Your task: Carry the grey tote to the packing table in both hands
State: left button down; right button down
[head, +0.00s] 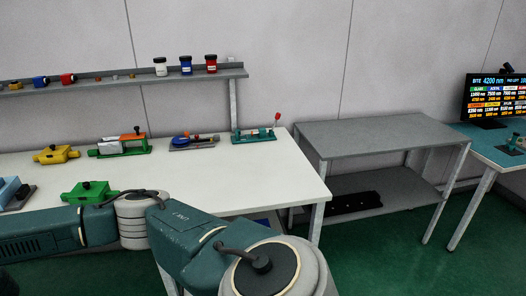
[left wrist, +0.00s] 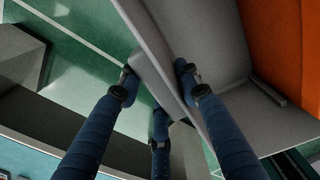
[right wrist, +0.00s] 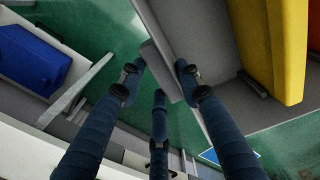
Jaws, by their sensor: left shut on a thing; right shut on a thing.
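The grey tote shows in the left wrist view (left wrist: 218,55) and in the right wrist view (right wrist: 208,45); it is out of the head view. My left gripper (left wrist: 156,80) is shut on the tote's wall, with fingers on both sides of it. My right gripper (right wrist: 160,75) is shut on another part of the wall in the same way. Inside the tote are an orange thing (left wrist: 276,40) and a yellow thing (right wrist: 284,50). Green floor shows beyond the wall. I cannot tell from the pictures which table is the packing table.
A white table (head: 262,182) with several coloured fixtures stands at left. A grey table (head: 380,134) with a bare top and a lower shelf stands to its right. A teal table (head: 488,148) with a monitor (head: 494,97) is at far right. Green floor (head: 385,255) is clear in front.

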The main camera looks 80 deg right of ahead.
aim_at(222, 179)
jog(key=z, duration=1.25)
